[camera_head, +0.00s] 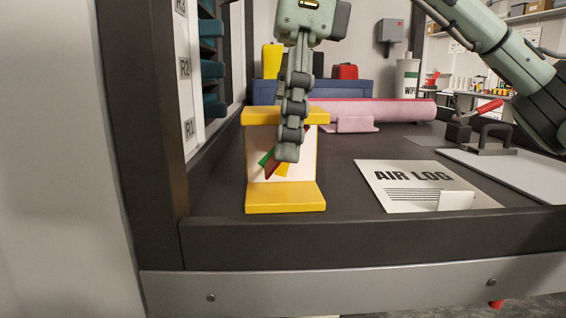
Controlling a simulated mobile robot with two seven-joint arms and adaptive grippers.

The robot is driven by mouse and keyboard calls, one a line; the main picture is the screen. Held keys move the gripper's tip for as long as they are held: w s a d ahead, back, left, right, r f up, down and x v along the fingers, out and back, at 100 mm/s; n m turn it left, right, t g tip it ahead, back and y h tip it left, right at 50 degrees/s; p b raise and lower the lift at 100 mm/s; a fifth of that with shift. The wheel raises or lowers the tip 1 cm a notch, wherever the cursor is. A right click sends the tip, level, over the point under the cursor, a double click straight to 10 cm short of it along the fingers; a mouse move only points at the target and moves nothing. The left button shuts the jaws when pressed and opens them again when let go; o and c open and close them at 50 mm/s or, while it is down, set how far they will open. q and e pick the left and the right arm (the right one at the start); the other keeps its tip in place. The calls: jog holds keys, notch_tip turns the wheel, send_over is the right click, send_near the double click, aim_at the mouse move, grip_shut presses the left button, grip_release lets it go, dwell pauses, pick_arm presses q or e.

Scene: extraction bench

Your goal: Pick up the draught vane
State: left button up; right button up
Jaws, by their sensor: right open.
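The draught vane (255,158) appears to be the upright yellow and white piece with a yellow top bar, a yellow foot and a green, red and yellow dial fan. It stands near the front left of the dark bench. My right gripper (288,152) points down in front of it, seen edge-on, so its fingers overlap in the picture. The gripper is open. It covers the middle of the white panel and part of the dial. I cannot tell whether the fingers touch the vane. My left gripper is not in view.
An AIR LOG sheet (395,180) lies to the right. A pink roll (385,111) lies behind, in front of a blue box (345,88). A dark post (150,130) and labelled rack (187,95) stand close on the left. Dark bench top (345,200) is bare between vane and sheet.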

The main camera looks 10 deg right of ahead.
jog(key=shift+f, duration=0.15)
jog(key=c, duration=1.3)
jog(key=shift+c, duration=0.2)
